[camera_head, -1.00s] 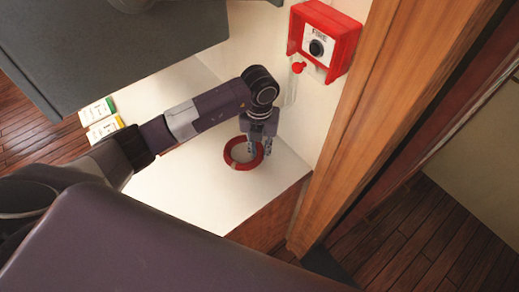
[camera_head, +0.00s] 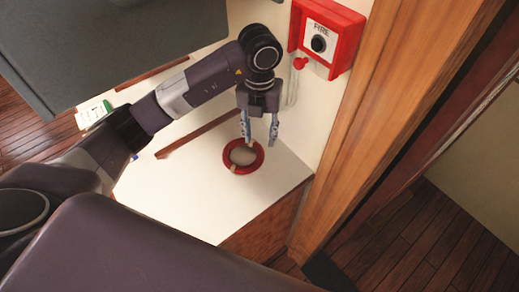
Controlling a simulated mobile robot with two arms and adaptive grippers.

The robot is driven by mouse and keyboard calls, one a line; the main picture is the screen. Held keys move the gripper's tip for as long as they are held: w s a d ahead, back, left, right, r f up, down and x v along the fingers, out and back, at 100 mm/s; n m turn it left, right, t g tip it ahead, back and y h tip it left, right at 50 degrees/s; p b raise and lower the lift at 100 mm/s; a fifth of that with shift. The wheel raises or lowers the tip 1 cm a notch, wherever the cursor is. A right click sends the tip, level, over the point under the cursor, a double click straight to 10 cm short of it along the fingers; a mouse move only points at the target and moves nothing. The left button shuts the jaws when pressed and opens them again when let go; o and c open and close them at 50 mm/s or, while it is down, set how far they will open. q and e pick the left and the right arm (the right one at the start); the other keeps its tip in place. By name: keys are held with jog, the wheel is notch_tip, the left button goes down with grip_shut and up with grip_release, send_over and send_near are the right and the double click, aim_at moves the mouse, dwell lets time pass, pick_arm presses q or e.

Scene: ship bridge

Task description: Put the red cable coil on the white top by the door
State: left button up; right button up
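The red cable coil (camera_head: 226,155) lies flat on the white top (camera_head: 187,186), next to the wooden door frame. A greyish area shows inside its ring. My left gripper (camera_head: 260,141) is above the far side of the coil, pointing down. Its two fingers are spread with a gap between them and hold nothing. The fingertips overlap the coil's far rim in the picture and look raised clear of it. My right gripper is not in view.
A red fire call box (camera_head: 328,35) is on the white wall behind my gripper. The wooden door frame (camera_head: 372,110) bounds the top on the right. A dark grey panel (camera_head: 110,40) overhangs the left. A green and white box (camera_head: 93,113) lies beyond my arm.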

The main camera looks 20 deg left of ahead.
pick_arm(q)
notch_tip(320, 180, up, 4)
jog(key=shift+f, duration=0.25)
jog(key=shift+f, duration=0.1)
dwell(0.4)
